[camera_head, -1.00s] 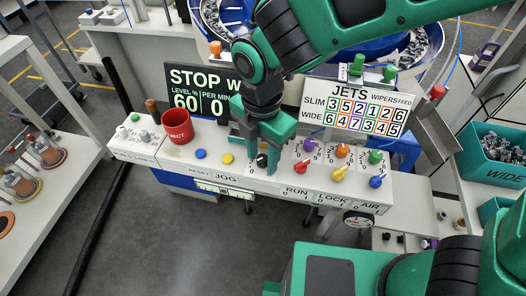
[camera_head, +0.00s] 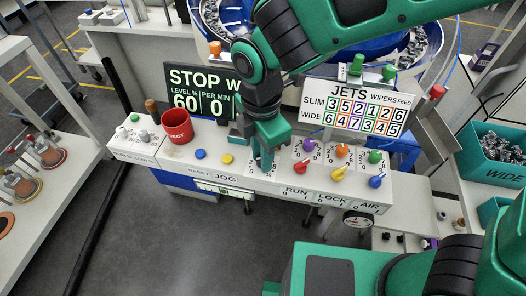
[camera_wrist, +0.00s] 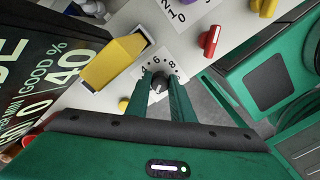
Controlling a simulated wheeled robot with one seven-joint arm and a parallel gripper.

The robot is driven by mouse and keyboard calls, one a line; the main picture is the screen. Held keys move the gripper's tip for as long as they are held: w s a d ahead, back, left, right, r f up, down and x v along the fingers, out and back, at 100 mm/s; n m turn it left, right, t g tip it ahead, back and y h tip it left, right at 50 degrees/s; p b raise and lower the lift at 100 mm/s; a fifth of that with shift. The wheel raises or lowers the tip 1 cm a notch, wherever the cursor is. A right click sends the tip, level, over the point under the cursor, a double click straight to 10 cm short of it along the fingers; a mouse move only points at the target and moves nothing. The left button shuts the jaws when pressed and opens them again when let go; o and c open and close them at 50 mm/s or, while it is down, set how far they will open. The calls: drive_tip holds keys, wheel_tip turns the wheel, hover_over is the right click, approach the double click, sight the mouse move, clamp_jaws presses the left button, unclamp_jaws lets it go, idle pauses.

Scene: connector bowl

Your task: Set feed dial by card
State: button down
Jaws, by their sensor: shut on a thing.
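My gripper (camera_head: 261,166) points down at the left end of the dial group on the white console. In the wrist view, my gripper (camera_wrist: 160,92) is shut on a black dial (camera_wrist: 160,82). The numbers 4, 6 and 8 show on the plate around its far side; the exact pointer setting is unclear. In the head view my fingers hide most of this dial. The card (camera_head: 358,107) reads JETS, WIPERS and FEED, with rows SLIM 3 5 2 1 2 6 and WIDE 6 4 7 3 4 5.
Purple (camera_head: 309,145), orange (camera_head: 342,151), green (camera_head: 375,157), red (camera_head: 300,168), yellow (camera_head: 338,174) and blue (camera_head: 376,182) knobs stand right of my gripper. A dark STOP display (camera_head: 197,92) stands behind. A red cup (camera_head: 176,126) and yellow button (camera_head: 227,158) are left.

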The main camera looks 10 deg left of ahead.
drive_tip(key=m, duration=0.7)
drive_tip(key=shift+w+a+r, duration=0.1)
drive_tip(key=shift+w+a, duration=0.05)
drive_tip(key=m, duration=0.6)
drive_tip(key=shift+m, duration=0.4)
drive_tip(key=m, duration=0.5)
drive_tip(key=shift+w, duration=0.1)
drive_tip(key=shift+m, duration=2.4)
drive_tip(key=c, duration=1.5)
unclamp_jaws()
drive_tip(key=shift+c, duration=0.2)
wheel_tip(320, 180, up, 11)
